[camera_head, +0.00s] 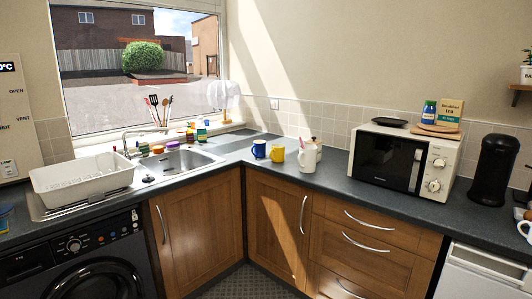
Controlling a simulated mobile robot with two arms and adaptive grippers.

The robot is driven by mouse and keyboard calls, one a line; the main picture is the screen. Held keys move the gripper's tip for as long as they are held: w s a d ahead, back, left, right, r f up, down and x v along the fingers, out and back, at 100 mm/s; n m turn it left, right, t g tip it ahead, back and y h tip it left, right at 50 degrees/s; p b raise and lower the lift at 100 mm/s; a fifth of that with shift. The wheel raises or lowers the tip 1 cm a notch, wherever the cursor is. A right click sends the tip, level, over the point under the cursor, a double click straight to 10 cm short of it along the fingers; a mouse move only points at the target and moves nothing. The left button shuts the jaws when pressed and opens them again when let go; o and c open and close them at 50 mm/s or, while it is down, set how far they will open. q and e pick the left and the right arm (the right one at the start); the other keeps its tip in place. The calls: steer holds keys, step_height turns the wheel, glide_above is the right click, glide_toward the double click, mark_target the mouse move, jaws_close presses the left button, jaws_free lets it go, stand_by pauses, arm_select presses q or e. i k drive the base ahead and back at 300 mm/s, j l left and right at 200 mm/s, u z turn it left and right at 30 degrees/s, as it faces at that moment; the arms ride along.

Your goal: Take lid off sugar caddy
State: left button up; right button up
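A pale canister with a light wooden lid and a small dark knob, which looks like the sugar caddy (317,153), stands on the dark worktop in the corner. Its lid (315,142) appears to be on. A white jug (306,160) stands in front of it to the left and hides part of its body. Neither of my grippers is in view.
A blue mug (259,149) and a yellow mug (277,154) stand left of the jug. Worktop (325,183) before the jug is clear.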

mark_target(313, 141)
steer(key=z, duration=0.4)
steer(key=i+j, duration=0.1)
steer(key=i, duration=0.3)
steer(key=i+j, duration=0.1)
steer(key=i, duration=0.3)
steer(key=i+j+z, duration=0.1)
steer(key=i, duration=0.3)
